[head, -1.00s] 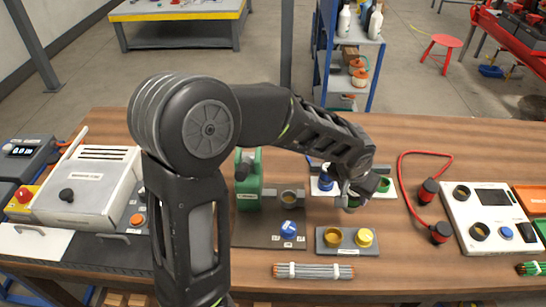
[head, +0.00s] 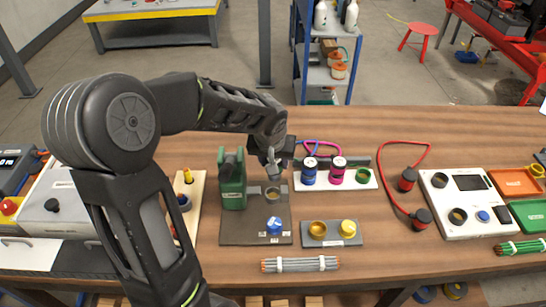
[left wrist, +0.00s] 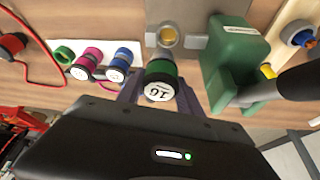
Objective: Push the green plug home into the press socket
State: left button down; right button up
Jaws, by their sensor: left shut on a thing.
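The green plug (left wrist: 160,80), black-bodied with a green band and a white end label marked 16, sits between the fingers of my left gripper (left wrist: 162,100) in the left wrist view. In the head view my left gripper (head: 271,167) hides the plug; it is just behind and above the press socket. The press socket (left wrist: 168,38) is a ring with a brassy inside on a grey block; it also shows in the head view (head: 272,194). Plug and socket appear apart. The green press body (head: 232,182) stands left of the socket. My right gripper is out of view.
A white rack (head: 325,186) holds a blue plug (head: 309,171), a magenta plug (head: 337,170) and an empty green ring (head: 362,175). A blue button (head: 274,225) is on the press plate. A grey block (head: 331,239) with yellow parts and a cable bundle (head: 300,264) lie in front.

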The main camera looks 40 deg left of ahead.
pick_arm(q)
jog(key=shift+s+a, duration=0.1)
jog(key=shift+a, duration=0.15)
jog(key=shift+f, duration=0.2)
jog(key=shift+d+f+b, duration=0.1)
jog(key=shift+f+b, duration=1.9)
jog(key=shift+f, duration=0.85)
jog(key=shift+r, duration=0.35)
jog(key=shift+b, duration=0.4)
jog(key=shift+f+b, duration=1.8)
jog(key=shift+b, duration=0.25)
jog(key=c, duration=0.7)
grip_release()
